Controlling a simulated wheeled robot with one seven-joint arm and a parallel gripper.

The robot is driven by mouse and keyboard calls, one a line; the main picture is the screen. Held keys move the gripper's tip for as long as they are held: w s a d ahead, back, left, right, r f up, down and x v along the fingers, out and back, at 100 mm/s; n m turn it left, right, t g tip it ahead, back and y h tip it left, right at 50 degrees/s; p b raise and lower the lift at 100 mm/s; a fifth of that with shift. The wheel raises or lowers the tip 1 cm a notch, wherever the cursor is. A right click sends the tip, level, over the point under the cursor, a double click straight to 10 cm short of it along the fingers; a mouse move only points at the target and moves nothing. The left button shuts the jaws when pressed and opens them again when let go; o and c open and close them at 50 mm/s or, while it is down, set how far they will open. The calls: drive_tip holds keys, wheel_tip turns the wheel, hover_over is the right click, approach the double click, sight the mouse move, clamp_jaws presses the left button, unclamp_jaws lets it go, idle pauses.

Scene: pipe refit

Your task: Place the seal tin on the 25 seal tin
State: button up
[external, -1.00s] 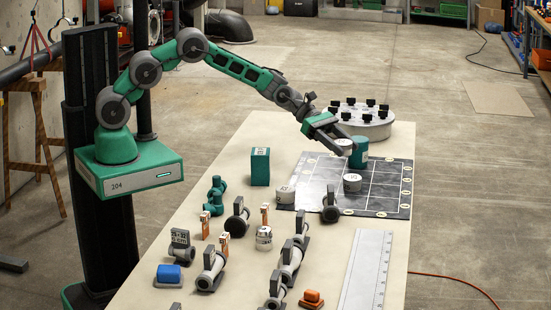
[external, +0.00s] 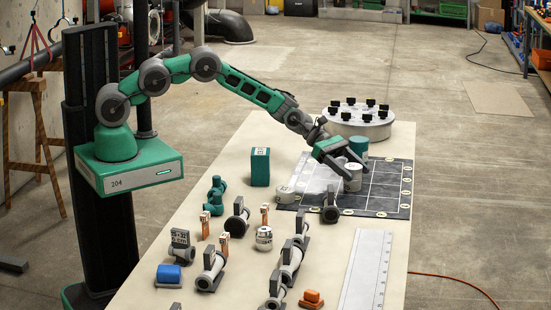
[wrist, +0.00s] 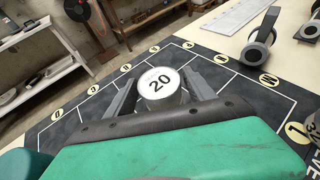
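A white seal tin marked 20 (wrist: 160,84) sits upright between the two fingertips of my gripper (wrist: 160,80) in the wrist view. The fingers lie close against its sides, so my gripper looks shut on it.
A teal cylinder (external: 359,146) stands just behind the tins. A round rack (external: 358,125) stands behind. The mat's right side is clear.

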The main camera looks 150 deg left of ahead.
drive_tip(key=shift+o, duration=0.7)
drive_tip(key=shift+r, duration=0.1)
